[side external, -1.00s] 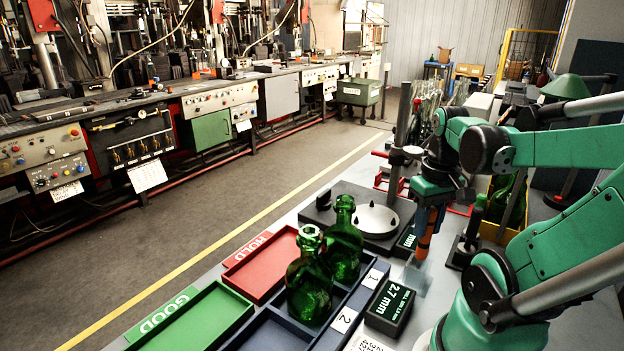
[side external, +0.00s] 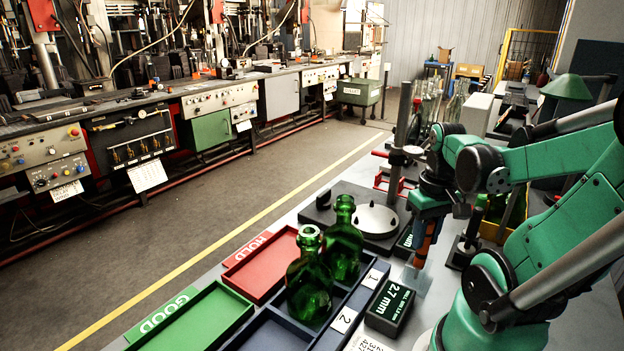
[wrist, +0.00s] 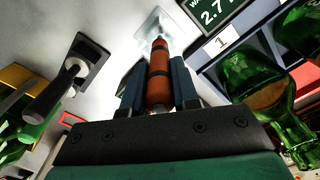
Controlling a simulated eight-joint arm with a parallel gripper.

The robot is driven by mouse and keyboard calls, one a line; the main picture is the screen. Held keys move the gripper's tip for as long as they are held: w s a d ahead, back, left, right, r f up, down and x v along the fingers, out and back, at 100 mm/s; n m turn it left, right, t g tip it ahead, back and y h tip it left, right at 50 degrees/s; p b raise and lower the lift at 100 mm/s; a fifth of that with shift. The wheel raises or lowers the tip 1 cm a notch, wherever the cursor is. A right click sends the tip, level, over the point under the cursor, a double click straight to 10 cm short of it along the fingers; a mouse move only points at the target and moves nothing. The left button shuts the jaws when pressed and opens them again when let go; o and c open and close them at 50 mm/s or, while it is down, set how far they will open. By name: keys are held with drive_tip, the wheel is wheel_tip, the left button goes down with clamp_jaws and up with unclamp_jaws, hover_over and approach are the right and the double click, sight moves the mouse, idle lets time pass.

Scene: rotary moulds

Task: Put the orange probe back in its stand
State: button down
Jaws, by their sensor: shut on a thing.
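The orange probe (wrist: 159,82) is between the fingers of my gripper (wrist: 158,85) in the wrist view, with a dark band around it and its narrow tip pointing away from the wrist. In the side view my gripper (side external: 428,228) is shut on the probe (side external: 422,246), which hangs nearly upright just above a pale square patch (side external: 414,281) on the bench. Whether the tip touches the patch is unclear. A black post on a square base (side external: 463,250), perhaps the stand, is right of the probe; it also shows in the wrist view (wrist: 62,85).
Two green bottles (side external: 309,281) stand in the blue tray, left of a black "2.7 mm" display (side external: 391,306). A round metal plate on a dark base (side external: 374,219) is behind, left of my gripper. Red (side external: 262,268) and green (side external: 192,322) trays are empty.

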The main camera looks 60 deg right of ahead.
drive_tip(key=c, duration=0.6)
unclamp_jaws()
drive_tip(key=shift+r, duration=2.8)
drive_tip(key=shift+f, duration=0.1)
drive_tip(key=shift+f, duration=2.45)
drive_tip(key=shift+r, duration=3.85)
